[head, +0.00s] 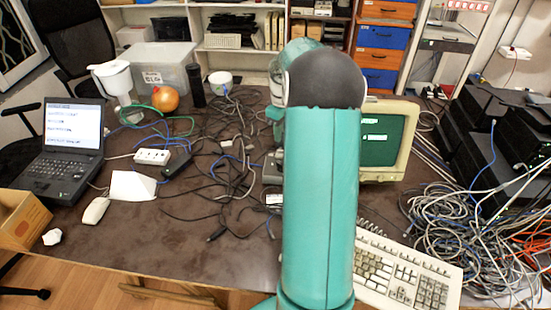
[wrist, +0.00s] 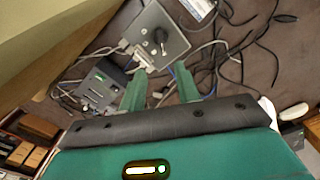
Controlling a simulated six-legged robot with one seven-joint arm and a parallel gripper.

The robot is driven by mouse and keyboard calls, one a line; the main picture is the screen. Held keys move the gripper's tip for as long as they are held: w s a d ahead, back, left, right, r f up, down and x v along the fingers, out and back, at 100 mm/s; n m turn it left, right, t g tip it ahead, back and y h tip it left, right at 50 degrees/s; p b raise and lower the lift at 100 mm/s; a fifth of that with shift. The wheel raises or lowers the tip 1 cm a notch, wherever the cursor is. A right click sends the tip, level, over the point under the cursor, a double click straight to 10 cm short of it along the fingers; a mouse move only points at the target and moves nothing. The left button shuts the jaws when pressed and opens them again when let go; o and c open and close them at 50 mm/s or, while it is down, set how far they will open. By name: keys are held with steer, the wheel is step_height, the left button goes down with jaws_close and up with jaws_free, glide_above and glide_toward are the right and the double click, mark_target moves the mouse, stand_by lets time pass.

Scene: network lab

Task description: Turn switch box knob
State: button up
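The switch box (wrist: 143,22) is a grey metal box at the top middle of the wrist view. Its black knob (wrist: 161,40) stands on the face turned to the camera. A connector with a cable is plugged into the box's near side. My gripper (wrist: 161,70) has two green fingers spread apart with nothing between them. The fingertips point at the switch box and lie just short of the knob in the picture; contact does not show. In the head view my arm covers the gripper, and a grey box edge (head: 272,168), perhaps the switch box, shows beside it.
A smaller grey device (wrist: 104,88) sits left of the fingers, with cables around it. A monitor (head: 388,140) and keyboard (head: 400,272) stand right of my arm. Tangled cables (head: 235,145) cover the table's middle. A laptop (head: 70,150) is at left.

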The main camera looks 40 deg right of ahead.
mark_target(281, 166)
steer(key=f, duration=1.3)
steer(key=shift+s+a+f, duration=0.1)
steer(key=shift+s+f, duration=0.15)
steer(key=shift+s, duration=0.05)
jaws_close()
